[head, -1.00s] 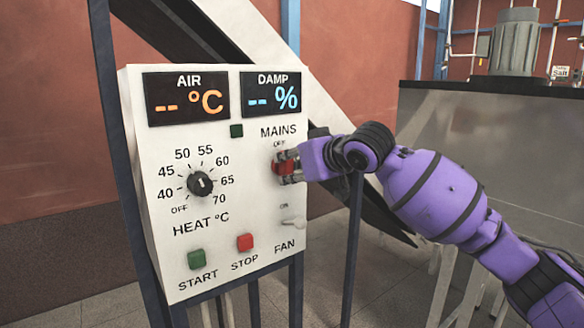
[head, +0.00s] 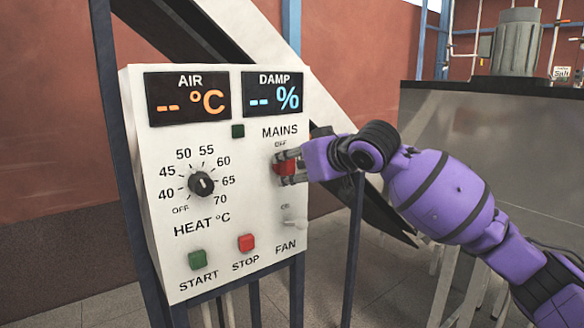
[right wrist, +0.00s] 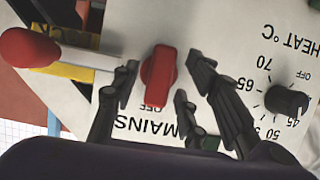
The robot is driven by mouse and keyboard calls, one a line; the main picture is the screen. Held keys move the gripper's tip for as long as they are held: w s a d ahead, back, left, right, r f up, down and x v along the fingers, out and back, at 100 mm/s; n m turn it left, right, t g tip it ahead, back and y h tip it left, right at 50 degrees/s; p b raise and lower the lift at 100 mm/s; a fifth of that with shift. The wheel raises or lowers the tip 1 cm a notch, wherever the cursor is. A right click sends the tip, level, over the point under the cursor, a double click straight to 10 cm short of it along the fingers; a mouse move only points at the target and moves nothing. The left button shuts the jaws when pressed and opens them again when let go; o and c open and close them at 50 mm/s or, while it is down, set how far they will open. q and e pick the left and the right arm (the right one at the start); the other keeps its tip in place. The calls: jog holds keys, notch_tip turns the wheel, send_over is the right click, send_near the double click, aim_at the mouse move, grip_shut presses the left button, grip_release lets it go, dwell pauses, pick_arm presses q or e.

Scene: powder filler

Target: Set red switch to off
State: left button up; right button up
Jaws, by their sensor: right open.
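The red switch (head: 286,168) is the MAINS knob on the right part of the white control panel. In the right wrist view the red switch (right wrist: 158,76) shows whole, its long axis running towards the OFF label, one end close to that label. My right gripper (head: 284,168) is open, its fingers spread above and below the switch in the head view. In the right wrist view fingers stand on either side of the knob, with visible gaps. My left gripper is not in view.
The panel (head: 150,235) also carries a black heat dial (head: 201,184), a green start button (head: 198,259), a red stop button (head: 246,242) and a white fan switch (head: 295,223). A red-knobbed lever (right wrist: 28,48) lies beside the panel in the right wrist view.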

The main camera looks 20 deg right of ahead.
jog(key=v, duration=1.1)
jog(key=shift+s, duration=0.1)
notch_tip(320, 180, down, 37)
jog(key=s+m+g, duration=0.1)
jog(key=s+m, duration=0.1)
jog(key=s, duration=0.1)
jog(key=s+f+g+h, duration=0.1)
jog(key=s+f, duration=0.4)
jog(key=f, duration=0.3)
jog(key=s+f+h, duration=0.1)
jog(key=s+f, duration=0.5)
jog(key=f, duration=0.1)
jog(key=s+a+f+h, duration=0.1)
jog(key=s+a+f, duration=0.1)
jog(key=s+f, duration=0.4)
jog(key=s+a+f+m+g+h, duration=0.1)
jog(key=s+f, duration=0.6)
jog(key=s, duration=0.7)
jog(key=shift+a+f+m+g, duration=0.3)
jog(key=shift+a, duration=0.45)
jog(key=shift+s, duration=0.15)
